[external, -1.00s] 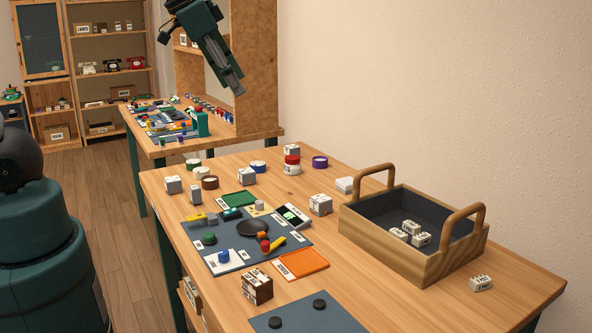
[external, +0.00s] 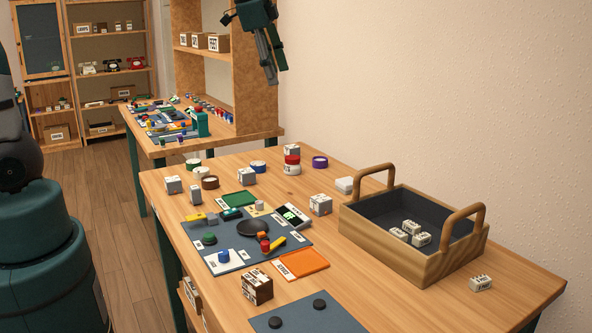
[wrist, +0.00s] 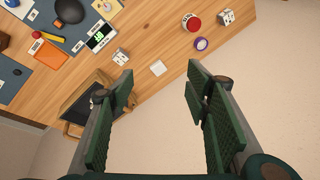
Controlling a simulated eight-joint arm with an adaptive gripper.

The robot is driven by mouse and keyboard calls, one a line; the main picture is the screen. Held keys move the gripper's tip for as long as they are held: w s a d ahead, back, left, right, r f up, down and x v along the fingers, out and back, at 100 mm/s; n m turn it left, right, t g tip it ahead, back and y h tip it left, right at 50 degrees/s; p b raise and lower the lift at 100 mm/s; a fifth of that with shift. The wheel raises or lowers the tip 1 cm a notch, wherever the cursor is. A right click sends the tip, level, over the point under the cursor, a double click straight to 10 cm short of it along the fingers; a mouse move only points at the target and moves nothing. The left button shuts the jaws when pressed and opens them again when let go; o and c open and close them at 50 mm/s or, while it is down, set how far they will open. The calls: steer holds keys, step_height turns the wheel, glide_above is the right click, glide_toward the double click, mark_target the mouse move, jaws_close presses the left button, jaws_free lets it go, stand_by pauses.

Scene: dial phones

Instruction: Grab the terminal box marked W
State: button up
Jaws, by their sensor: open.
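Several small pale boxes with dark print stand on the wooden table: a grey-white box (external: 320,204) left of the tray, a box (external: 246,176) in the middle, a box (external: 173,184) at the left edge and a box (external: 291,150) at the back. I cannot read which one is marked W. The wrist view shows a box (wrist: 120,56) and another box (wrist: 226,16) at the top. My gripper (external: 270,76) is high above the back of the table. In the wrist view its fingers (wrist: 160,98) are wide apart with nothing between them.
A handled wooden tray (external: 405,266) holds a few small labelled blocks; a similar block (external: 481,283) lies right of it. A blue-grey mat (external: 228,266) carries small parts. A red-and-white round item (external: 292,165) and purple roll (external: 320,162) stand at the back. The right front of the table is mostly clear.

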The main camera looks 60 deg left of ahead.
steer(key=w+a+f+m+g, duration=0.1)
steer(key=w+a+f+m, duration=0.15)
steer(key=w+a, duration=0.5)
steer(key=m+g, duration=0.3)
steer(key=m, duration=0.5)
glide_above(292, 146)
steer(key=shift+n+h, duration=0.25)
steer(key=shift+h, duration=0.15)
steer(key=f, duration=2.6)
steer(key=shift+s+d, duration=0.2)
steer(key=shift+d, duration=0.05)
steer(key=shift+a+f, duration=0.2)
steer(key=shift+f, duration=0.05)
steer(key=shift+f, duration=1.3)
steer(key=shift+w+f+b, duration=0.15)
steer(key=shift+f+b, duration=0.35)
steer(key=shift+f, duration=2.1)
